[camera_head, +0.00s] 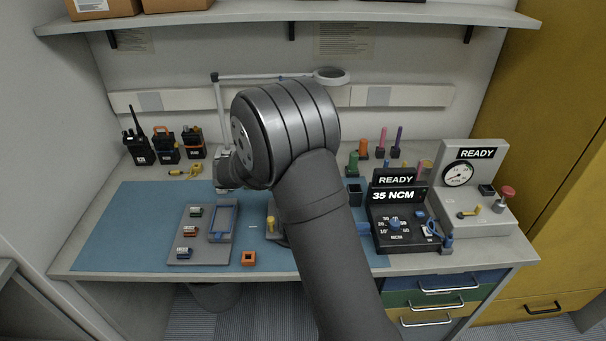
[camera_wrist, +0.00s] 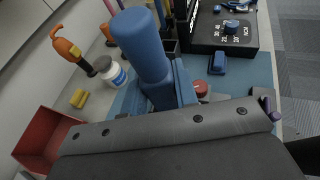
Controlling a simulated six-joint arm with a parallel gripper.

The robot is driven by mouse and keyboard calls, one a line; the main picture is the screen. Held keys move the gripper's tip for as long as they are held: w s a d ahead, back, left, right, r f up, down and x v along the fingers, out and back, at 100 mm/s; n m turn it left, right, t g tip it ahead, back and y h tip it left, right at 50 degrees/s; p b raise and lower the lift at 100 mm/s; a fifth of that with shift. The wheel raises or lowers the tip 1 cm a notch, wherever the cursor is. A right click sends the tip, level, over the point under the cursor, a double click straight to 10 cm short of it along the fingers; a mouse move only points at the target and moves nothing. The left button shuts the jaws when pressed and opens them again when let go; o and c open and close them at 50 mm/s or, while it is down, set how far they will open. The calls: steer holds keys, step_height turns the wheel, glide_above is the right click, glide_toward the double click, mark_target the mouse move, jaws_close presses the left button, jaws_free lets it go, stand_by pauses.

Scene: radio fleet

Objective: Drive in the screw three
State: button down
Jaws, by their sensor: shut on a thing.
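In the wrist view, my gripper is shut on a blue tool with a thick round handle (camera_wrist: 145,45), which stands up from the jaws. The tool's tip is hidden. A blue-rimmed frame (camera_head: 232,222) lies on the right side of the grey work plate (camera_head: 190,258). Several small coloured parts (camera_head: 187,235) sit on the plate's left side. Screw three cannot be made out, and I cannot tell whether the tool touches anything.
A black torque unit (camera_head: 380,230) reads READY and 35 NCM. A grey gauge station (camera_head: 485,155) stands to its right. Radios (camera_head: 165,150) stand at the back left. An orange block (camera_head: 249,258) lies near the front. A white jar (camera_wrist: 111,73) and red bin (camera_wrist: 50,128) show in the wrist view.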

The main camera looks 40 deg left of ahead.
steer(key=shift+r, duration=2.55)
steer(key=shift+w+d, duration=0.15)
steer(key=shift+w, duration=0.05)
steer(key=w+d+r, duration=0.3)
steer(key=w+d, duration=0.9)
steer(key=d, duration=0.1)
steer(key=w+d+r, duration=0.2)
steer(key=w+d, duration=0.9)
steer(key=d, duration=0.1)
steer(key=d+f, duration=0.6)
steer(key=d, duration=0.5)
steer(key=d+f+n+y, duration=0.1)
steer(key=d+f, duration=0.6)
steer(key=d, duration=0.4)
steer(key=shift+d, duration=0.15)
